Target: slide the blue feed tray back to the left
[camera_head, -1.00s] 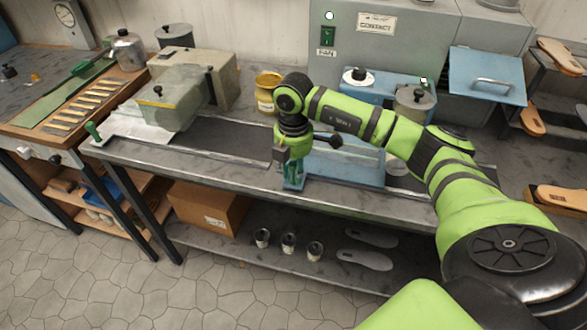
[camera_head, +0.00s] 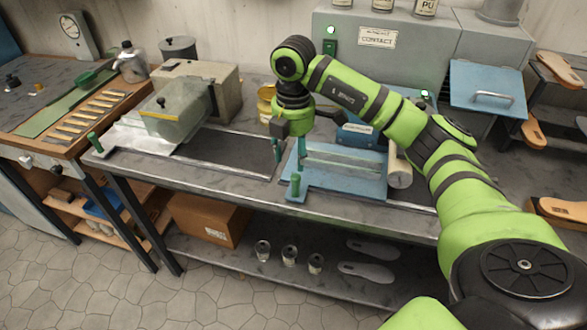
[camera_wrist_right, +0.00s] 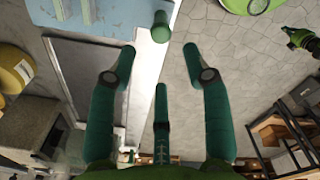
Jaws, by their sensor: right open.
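The blue feed tray (camera_head: 342,172) lies flat on the right part of the metal bench, its left edge beside a dark strip. A green upright handle (camera_head: 295,186) stands at its front left corner. In the right wrist view, the handle (camera_wrist_right: 160,27) and part of the blue tray (camera_wrist_right: 132,9) show at the top, beyond the fingers. My right gripper (camera_head: 290,152) is open and empty, pointing down above the tray's left edge, just behind and above the handle. Its spread fingers also show in the right wrist view (camera_wrist_right: 160,62).
The dark strip (camera_head: 235,152) left of the tray is clear. Further left are a translucent box (camera_head: 172,112) and a pale plate with another green handle (camera_head: 94,141). A yellow tin (camera_head: 266,92) stands behind. My right arm hides part of the bench's right side.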

